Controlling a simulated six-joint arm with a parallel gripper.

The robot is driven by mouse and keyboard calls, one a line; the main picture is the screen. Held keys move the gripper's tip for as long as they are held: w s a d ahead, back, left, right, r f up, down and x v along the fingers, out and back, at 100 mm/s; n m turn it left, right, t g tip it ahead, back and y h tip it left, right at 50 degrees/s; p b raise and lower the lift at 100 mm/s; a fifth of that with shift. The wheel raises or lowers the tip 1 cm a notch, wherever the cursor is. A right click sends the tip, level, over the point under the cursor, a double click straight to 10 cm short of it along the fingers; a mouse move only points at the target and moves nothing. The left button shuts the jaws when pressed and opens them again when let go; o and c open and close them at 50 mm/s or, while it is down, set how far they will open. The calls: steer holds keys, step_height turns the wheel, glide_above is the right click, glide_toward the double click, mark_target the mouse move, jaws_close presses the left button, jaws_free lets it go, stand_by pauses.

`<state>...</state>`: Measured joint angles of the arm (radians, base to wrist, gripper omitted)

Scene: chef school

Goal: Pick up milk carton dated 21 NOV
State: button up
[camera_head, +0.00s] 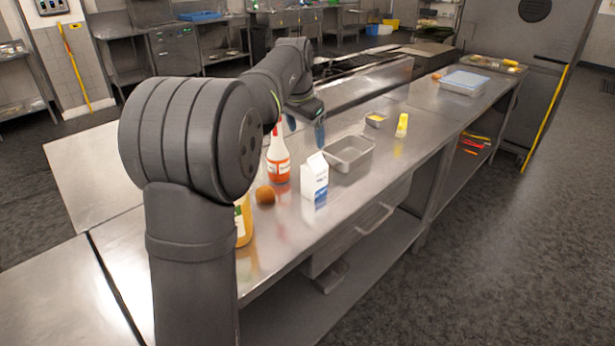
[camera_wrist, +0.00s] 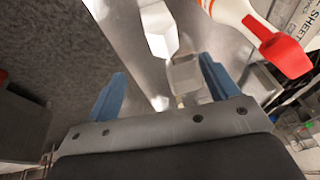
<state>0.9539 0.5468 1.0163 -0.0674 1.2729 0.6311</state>
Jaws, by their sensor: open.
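One white milk carton (camera_head: 315,178) with a gable top and blue print low on its side stands upright on the steel counter (camera_head: 345,205). Its date cannot be read. In the wrist view a white carton (camera_wrist: 157,28) shows at the top, beyond the fingers. My gripper (camera_head: 306,122) is above the counter, behind and apart from the carton in the head view. In the wrist view my gripper (camera_wrist: 162,88) has its two blue fingers spread wide, with nothing held between them.
A bottle with orange contents and a red cap (camera_head: 278,160) stands close left of the carton, beside a brown round item (camera_head: 265,195). An empty metal pan (camera_head: 349,153) lies right of the carton. A yellow-and-white item (camera_head: 402,125) and a small tray (camera_head: 376,120) stand farther along.

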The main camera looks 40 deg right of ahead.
steer(key=w+a+g, duration=0.1)
steer(key=w, duration=0.2)
steer(key=h, duration=0.1)
glide_toward(314, 166)
steer(key=d+f, duration=0.1)
steer(key=f, duration=0.1)
steer(key=w+d+f, duration=0.1)
steer(key=f, duration=0.1)
steer(key=w+d+f, duration=0.1)
steer(key=f, duration=0.1)
steer(key=shift+w+f, duration=0.15)
steer(key=shift+f, duration=0.1)
steer(key=x, duration=0.5)
steer(key=shift+s+d+r, duration=0.1)
steer(key=shift+s+d, duration=0.2)
steer(key=shift+s, duration=0.05)
steer(key=c, duration=1.4)
